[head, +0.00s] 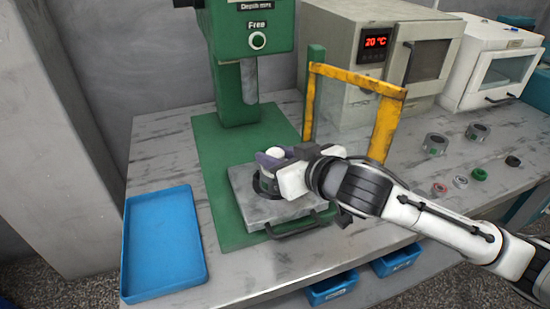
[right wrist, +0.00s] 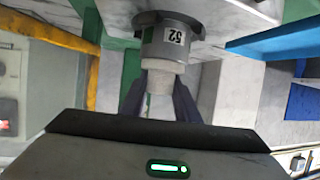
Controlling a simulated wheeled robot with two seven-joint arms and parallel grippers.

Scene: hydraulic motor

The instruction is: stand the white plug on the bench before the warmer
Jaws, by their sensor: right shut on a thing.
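The white plug (head: 275,153) shows at the top of a dark grey round part (head: 265,185) on the press plate. In the right wrist view the pale plug (right wrist: 161,75) meets the grey part (right wrist: 172,40), which carries a label reading 52. My right gripper (head: 282,158) is shut on the plug, with one finger on each side of it (right wrist: 160,100). I cannot tell whether the plug is still seated in the grey part or just touching it. The warmer (head: 365,65), a beige box showing 20 °C, stands at the back of the bench. My left gripper is not in view.
The green press (head: 240,60) rises behind the grey plate (head: 245,205). A yellow frame (head: 388,125) stands between plate and warmer. Several rings (head: 436,144) lie on the right of the bench. A blue tray (head: 162,245) lies at left. A white oven (head: 495,70) stands right.

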